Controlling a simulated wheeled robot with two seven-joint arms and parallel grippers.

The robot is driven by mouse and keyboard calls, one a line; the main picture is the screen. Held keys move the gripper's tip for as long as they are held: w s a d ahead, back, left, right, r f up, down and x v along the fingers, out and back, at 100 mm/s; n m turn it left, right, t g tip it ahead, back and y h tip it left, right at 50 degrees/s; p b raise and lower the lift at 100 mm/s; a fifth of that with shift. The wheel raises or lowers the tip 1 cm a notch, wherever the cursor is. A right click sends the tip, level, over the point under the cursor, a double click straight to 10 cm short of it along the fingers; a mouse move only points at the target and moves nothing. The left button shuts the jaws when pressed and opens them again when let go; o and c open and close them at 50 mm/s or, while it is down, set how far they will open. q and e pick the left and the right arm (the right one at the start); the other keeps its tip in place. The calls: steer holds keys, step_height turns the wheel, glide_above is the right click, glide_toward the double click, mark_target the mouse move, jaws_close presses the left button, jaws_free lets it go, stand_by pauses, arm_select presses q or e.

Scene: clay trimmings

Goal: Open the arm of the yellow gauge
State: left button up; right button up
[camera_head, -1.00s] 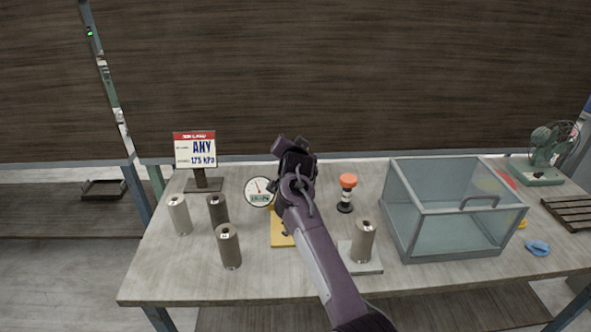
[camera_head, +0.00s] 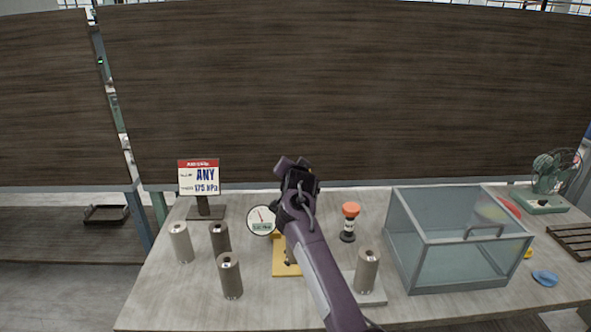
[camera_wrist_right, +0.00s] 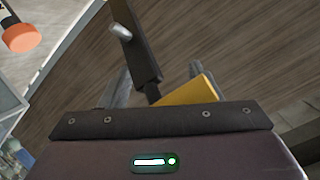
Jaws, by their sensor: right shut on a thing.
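The yellow gauge (camera_head: 284,262) stands on the table with its round white dial (camera_head: 261,220) facing me. My right arm and gripper (camera_head: 298,172) cover most of its upper part. In the right wrist view, a dark bar with a silver knob (camera_wrist_right: 138,42), which looks like the gauge's arm, runs between the grey fingers of my right gripper (camera_wrist_right: 155,80). The fingers are shut on it. A yellow piece of the gauge (camera_wrist_right: 194,92) shows just beside the bar. The exact contact is partly hidden by the gripper body. My left gripper is not in view.
Several grey cylinders (camera_head: 229,276) stand left of the gauge, before a sign (camera_head: 199,178). Right of it are an orange-topped device (camera_head: 349,222), a cylinder on a plate (camera_head: 367,271) and a glass case (camera_head: 450,262). A green fan (camera_head: 545,180) stands far right.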

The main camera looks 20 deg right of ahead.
steer(key=shift+s+f, duration=0.1)
steer(key=shift+f, duration=0.35)
steer(key=o, duration=1.3)
steer(key=shift+r, duration=0.1)
